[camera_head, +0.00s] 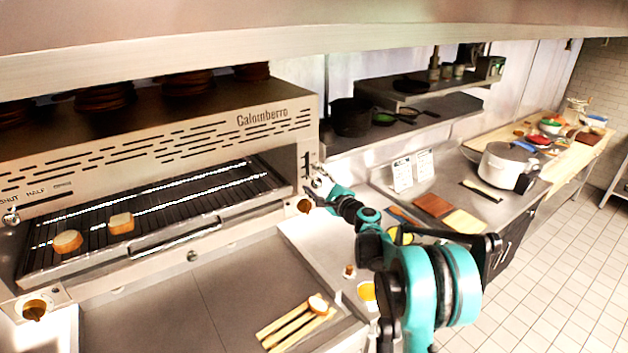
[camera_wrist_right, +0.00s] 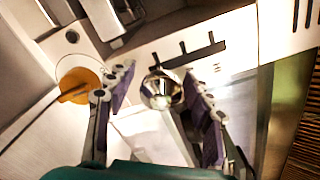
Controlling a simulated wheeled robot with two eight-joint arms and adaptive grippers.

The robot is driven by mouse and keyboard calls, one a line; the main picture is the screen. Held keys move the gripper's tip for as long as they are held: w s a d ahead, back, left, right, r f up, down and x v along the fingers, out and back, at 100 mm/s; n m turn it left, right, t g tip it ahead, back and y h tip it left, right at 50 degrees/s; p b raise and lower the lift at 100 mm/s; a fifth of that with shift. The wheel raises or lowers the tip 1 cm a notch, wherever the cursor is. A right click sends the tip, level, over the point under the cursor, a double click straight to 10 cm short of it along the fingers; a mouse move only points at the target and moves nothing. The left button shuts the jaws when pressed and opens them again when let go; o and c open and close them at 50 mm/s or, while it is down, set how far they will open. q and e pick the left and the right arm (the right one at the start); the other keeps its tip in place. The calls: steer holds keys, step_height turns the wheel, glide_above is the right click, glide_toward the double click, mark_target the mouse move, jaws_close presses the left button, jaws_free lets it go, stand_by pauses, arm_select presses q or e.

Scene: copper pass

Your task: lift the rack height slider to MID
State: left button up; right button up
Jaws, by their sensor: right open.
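The rack height slider has a round silver knob (camera_wrist_right: 161,91) in the right wrist view, below a dark scale with several tick marks. In the head view the scale (camera_head: 307,163) is on the right end of the front of the broiler (camera_head: 200,150); the gripper largely hides the knob there. My right gripper (camera_head: 318,184) is at that corner. In the right wrist view my right gripper (camera_wrist_right: 158,80) is open, with one finger on each side of the knob. Gaps show between knob and fingers. My left gripper is not in view.
An orange round piece (camera_wrist_right: 79,86) lies close beside one finger. Two bread pieces (camera_head: 121,222) sit on the broiler rack (camera_head: 170,215). Wooden tongs (camera_head: 290,330) lie on the front counter. A white pot (camera_head: 507,165) stands further right. A shelf with pans (camera_head: 405,115) is behind.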

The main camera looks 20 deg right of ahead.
steer(key=shift+w+a, duration=0.1)
jaws_close()
stand_by(0.6)
